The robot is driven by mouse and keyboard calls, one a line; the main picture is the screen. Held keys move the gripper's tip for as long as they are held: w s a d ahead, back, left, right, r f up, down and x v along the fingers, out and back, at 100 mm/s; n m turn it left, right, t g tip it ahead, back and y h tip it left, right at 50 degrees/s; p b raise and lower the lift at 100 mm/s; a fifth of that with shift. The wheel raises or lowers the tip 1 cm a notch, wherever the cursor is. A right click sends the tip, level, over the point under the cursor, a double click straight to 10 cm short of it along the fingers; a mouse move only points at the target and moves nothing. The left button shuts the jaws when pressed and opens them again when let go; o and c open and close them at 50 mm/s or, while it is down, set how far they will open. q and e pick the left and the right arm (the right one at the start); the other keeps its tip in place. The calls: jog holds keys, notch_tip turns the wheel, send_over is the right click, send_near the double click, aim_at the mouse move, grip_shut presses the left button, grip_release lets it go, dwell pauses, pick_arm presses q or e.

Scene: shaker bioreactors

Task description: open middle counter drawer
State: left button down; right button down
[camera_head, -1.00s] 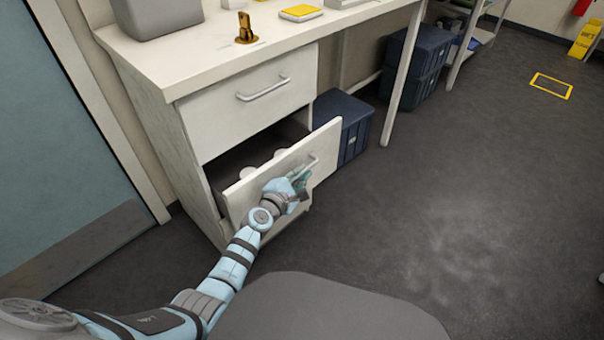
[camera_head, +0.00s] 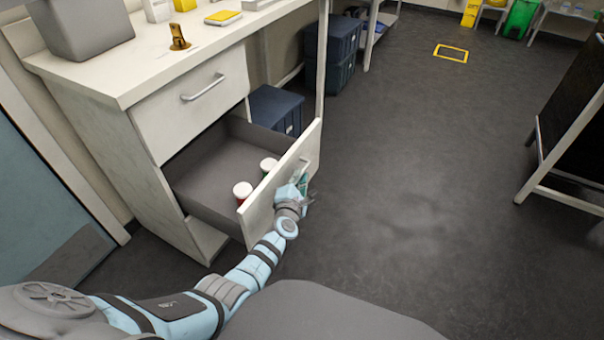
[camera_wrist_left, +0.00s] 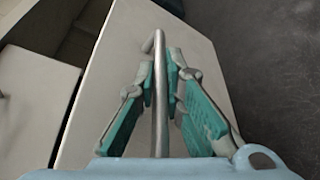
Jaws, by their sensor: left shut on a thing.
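The middle drawer (camera_head: 218,178) of the white counter is pulled well out, showing its grey inside. Two white-capped bottles (camera_head: 243,192) stand in it near the front panel. My left gripper (camera_head: 303,188) is at the outer face of the drawer front (camera_head: 262,212). In the left wrist view, its teal-padded fingers (camera_wrist_left: 166,85) are closed around the metal bar handle (camera_wrist_left: 159,45). In the head view the fingers mostly hide this handle. My right gripper is in neither view.
The top drawer (camera_head: 172,120) is shut. On the counter top (camera_head: 130,82) are a grey box, a brass-coloured device and a yellow item. A blue bin (camera_head: 275,108) stands beside the counter. The floor (camera_head: 420,170) to the right is clear up to a dark table (camera_head: 575,130).

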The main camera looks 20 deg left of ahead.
pick_arm(q)
jog(key=shift+d+f, duration=0.1)
jog(key=shift+d, duration=0.05)
jog(key=c, duration=1.7)
grip_release()
jog(key=shift+s, duration=0.1)
